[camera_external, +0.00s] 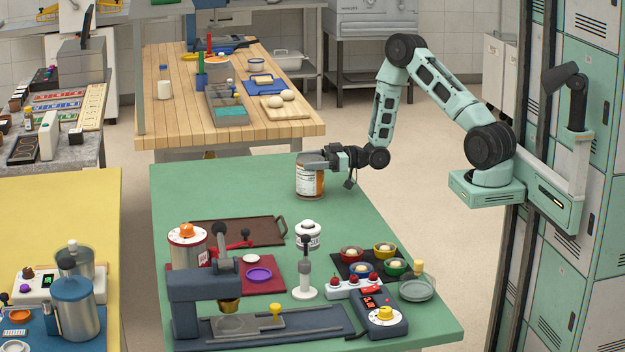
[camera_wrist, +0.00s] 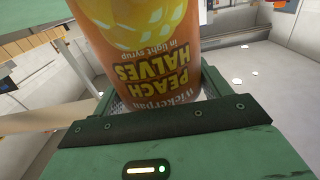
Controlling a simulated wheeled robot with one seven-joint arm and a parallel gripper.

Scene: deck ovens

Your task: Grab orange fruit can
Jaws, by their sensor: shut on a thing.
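The orange fruit can (camera_external: 310,182) has a silver top and an orange and white label. It is upright at the far right part of the green table (camera_external: 225,180). My gripper (camera_external: 312,163) reaches it from the right and is shut on it near its top. In the wrist view the can (camera_wrist: 140,50) fills the upper middle, and its label reads "Peach Halves in light syrup", upside down. I cannot tell whether the can's base touches the table or is slightly above it.
A brown tray (camera_external: 235,232) lies nearer the camera on the green table. A wooden table (camera_external: 180,110) stands behind. The green surface left of the can is clear.

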